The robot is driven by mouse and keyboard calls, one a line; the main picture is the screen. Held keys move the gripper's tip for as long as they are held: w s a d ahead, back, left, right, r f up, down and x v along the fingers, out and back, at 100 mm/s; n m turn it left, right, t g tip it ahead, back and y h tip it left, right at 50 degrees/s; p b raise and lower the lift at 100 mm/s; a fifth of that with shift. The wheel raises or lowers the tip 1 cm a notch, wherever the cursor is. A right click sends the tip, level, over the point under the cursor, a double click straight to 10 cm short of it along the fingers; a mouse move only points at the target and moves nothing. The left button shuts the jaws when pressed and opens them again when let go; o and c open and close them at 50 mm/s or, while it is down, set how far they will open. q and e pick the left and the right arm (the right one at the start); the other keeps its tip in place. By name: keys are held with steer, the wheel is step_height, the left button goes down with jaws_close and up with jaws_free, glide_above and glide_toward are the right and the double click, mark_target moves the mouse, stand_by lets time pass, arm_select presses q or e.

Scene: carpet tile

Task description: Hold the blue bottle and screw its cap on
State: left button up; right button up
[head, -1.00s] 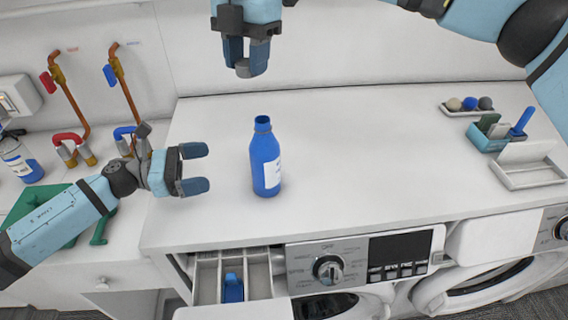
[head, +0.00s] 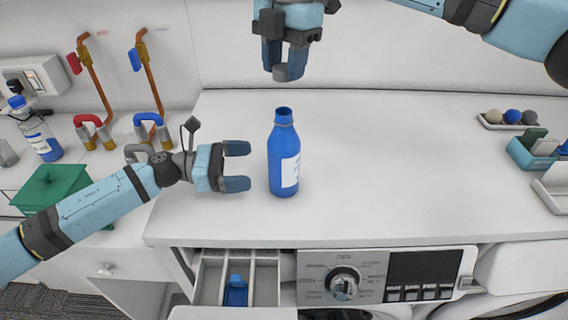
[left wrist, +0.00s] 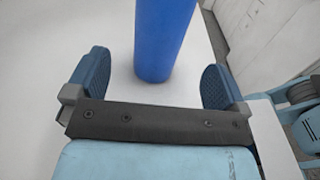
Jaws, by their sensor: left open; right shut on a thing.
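The blue bottle (head: 284,160) with a white label stands upright on the white worktop, its mouth open and uncapped. My left gripper (head: 248,166) is open just left of the bottle, fingers pointing at it. In the left wrist view, the bottle (left wrist: 163,40) stands ahead, in line with the gap between the open fingers (left wrist: 155,75), touching neither. My right gripper (head: 283,72) points down above and behind the bottle's mouth in the head view. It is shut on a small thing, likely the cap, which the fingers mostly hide.
The worktop (head: 400,170) right of the bottle is clear. A tray of balls (head: 507,119) and a teal box (head: 532,153) stand at the right. An open drawer (head: 210,280) juts out below the front edge. A green box (head: 50,187) and a labelled bottle (head: 40,138) are at the left.

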mark_target(283, 162)
arm_select(q)
steer(key=d, duration=0.9)
steer(key=shift+w, duration=0.35)
steer(key=c, duration=1.4)
steer(key=shift+o, duration=0.2)
arm_select(e)
steer(key=shift+f, duration=2.5)
steer(key=shift+f, duration=0.9)
steer(key=shift+f, duration=0.5)
